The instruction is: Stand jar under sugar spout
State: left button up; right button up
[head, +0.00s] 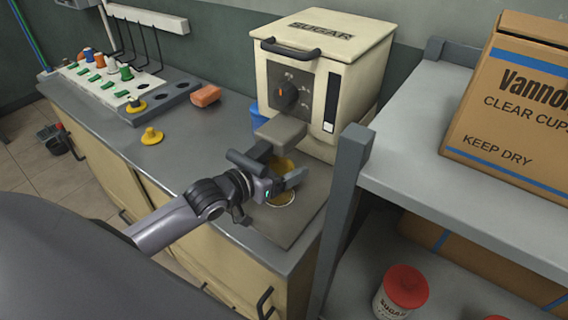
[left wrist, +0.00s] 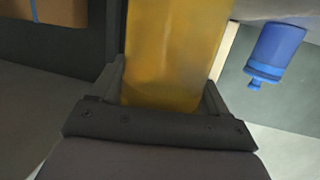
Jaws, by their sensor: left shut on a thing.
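The cream sugar machine (head: 318,75), marked SUGAR, stands on the counter with a grey spout block (head: 280,131) jutting from its front. My left gripper (head: 279,180) is shut on an amber-yellow jar (head: 284,163), just below the spout block in the head view. The jar (left wrist: 175,50) fills the space between the fingers in the left wrist view. It looks roughly upright over the grey plate (head: 316,190) before the machine. The gripper hides part of it, and I cannot tell whether its base touches the plate. My right gripper is not in view.
A grey shelf (head: 450,125) with a cardboard box (head: 520,105) stands close on the right, its post beside the machine. A red-lidded sugar tub (head: 402,290) is on the lower shelf. A blue bottle (left wrist: 278,50) is behind the jar.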

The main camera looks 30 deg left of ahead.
pick_arm(q)
jog(key=o, duration=1.2)
jog(key=shift+s, duration=0.1)
jog(key=shift+v, duration=5.95)
jog(key=shift+a, duration=0.1)
